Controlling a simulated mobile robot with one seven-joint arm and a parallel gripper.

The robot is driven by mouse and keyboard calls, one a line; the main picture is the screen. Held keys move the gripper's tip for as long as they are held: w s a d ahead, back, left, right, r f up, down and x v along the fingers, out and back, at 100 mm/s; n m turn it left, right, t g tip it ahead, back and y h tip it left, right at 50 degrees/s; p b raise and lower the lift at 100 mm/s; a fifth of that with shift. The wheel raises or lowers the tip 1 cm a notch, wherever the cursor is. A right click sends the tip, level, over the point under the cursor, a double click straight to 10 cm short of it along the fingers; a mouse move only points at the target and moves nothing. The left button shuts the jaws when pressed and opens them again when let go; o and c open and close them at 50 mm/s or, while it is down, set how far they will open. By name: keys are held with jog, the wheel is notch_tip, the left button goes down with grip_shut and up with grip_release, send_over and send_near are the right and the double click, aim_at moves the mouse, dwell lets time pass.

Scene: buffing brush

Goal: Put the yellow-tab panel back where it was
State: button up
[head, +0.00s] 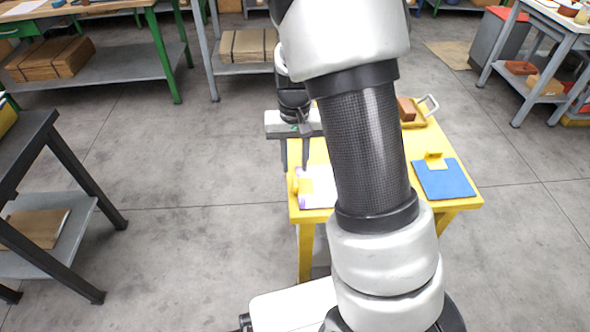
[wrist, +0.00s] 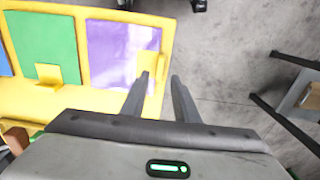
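Panels with yellow tabs lie on a yellow table (head: 445,210). The purple panel (wrist: 108,50) has a glossy white patch and its yellow tab (wrist: 149,66) stands at the edge facing my gripper. A green panel (wrist: 40,32) with a yellow tab (wrist: 48,76) lies beside it, and a blue panel (wrist: 4,62) is cut off at the wrist view's edge. In the head view the blue panel (head: 445,183) shows at right and the purple one (head: 318,190) at left; my arm hides the middle. My gripper (head: 294,166) is open and empty, its fingers (wrist: 160,80) beside the purple panel's tab.
A brown block (head: 406,109) sits in a yellow tray (head: 416,122) with a grey handle at the table's back. A dark bench (head: 65,155) stands at left, more benches behind. The grey floor left of the table is clear.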

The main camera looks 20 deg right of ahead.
jog(key=s+a+r+t+y+p, duration=0.1)
jog(key=s+r, duration=0.3)
jog(key=r, duration=0.5)
jog(key=s+a+r+t, duration=0.1)
jog(key=s+r, duration=0.2)
jog(key=r, duration=0.6)
jog(key=s+r+n+t+h, duration=0.1)
jog(key=s+r, duration=0.5)
jog(key=s, duration=0.6)
jog(key=n+t, duration=0.1)
jog(key=t, duration=0.1)
jog(key=shift+s+d+r+t, duration=0.15)
jog(key=shift+s+r+t, duration=0.1)
jog(key=shift+s+t, duration=0.05)
notch_tip(320, 180, up, 20)
jog(key=p, duration=1.9)
jog(key=shift+f+p, duration=0.2)
jog(key=shift+p, duration=0.1)
